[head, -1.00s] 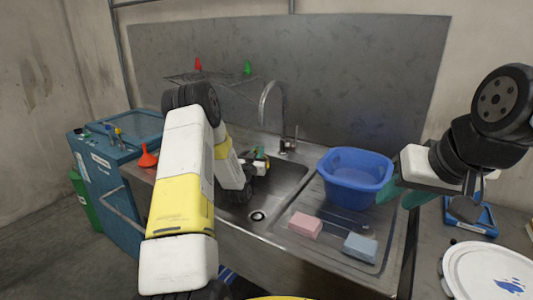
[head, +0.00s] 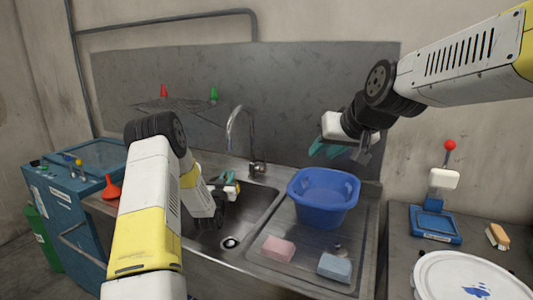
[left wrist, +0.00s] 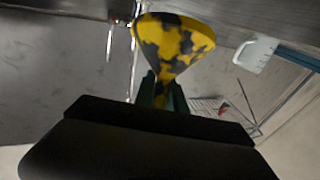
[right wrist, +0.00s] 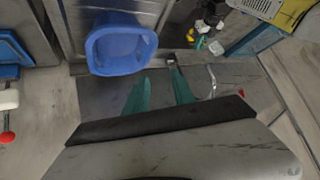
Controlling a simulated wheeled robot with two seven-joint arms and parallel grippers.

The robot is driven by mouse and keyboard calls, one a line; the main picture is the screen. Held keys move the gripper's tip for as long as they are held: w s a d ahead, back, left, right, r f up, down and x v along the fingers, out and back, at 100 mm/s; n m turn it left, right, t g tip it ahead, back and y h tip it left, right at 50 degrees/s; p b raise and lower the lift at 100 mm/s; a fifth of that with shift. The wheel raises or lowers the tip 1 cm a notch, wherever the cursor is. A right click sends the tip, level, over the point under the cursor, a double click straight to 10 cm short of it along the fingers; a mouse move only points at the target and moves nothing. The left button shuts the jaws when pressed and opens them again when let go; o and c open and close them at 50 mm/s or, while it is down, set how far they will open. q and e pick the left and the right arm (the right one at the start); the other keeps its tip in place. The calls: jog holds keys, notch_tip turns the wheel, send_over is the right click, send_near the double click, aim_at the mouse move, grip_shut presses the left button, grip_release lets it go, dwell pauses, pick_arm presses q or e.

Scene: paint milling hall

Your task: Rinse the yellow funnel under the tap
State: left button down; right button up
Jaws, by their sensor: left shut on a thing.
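I see no water stream. My right gripper (head: 328,148) is open and empty above and behind the blue tub; its parted teal fingers show in the right wrist view (right wrist: 160,90).
A red funnel (head: 110,188) stands left of the sink. A wall rack holds red (head: 164,90) and green (head: 213,94) cones. A white lid (head: 468,278) lies at right.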

jog(key=w+a+t, duration=0.2)
jog(key=w+a, duration=0.3)
jog(key=w, duration=0.5)
jog(key=w+a+t, duration=0.2)
jog(key=w+a, duration=0.2)
jog(key=w, duration=0.6)
jog(key=w+a+t, duration=0.2)
jog(key=w+a, duration=0.3)
jog(key=w, duration=0.5)
jog(key=w+a+f+m+t+h, duration=0.1)
jog(key=w+a+f+m+h, duration=0.15)
jog(key=w+f, duration=0.55)
jog(key=w+a+f+m+t+h, duration=0.2)
jog(key=w+a+f+h, duration=0.15)
jog(key=f, duration=0.75)
jog(key=shift+w+d, duration=0.35)
jog(key=shift+w, duration=0.75)
jog(key=shift+w+d, duration=0.35)
jog(key=shift+w, duration=0.7)
jog(key=shift+w+d, duration=0.35)
jog(key=shift+w, duration=0.75)
jog(key=shift+c, duration=0.4)
grip_shut()
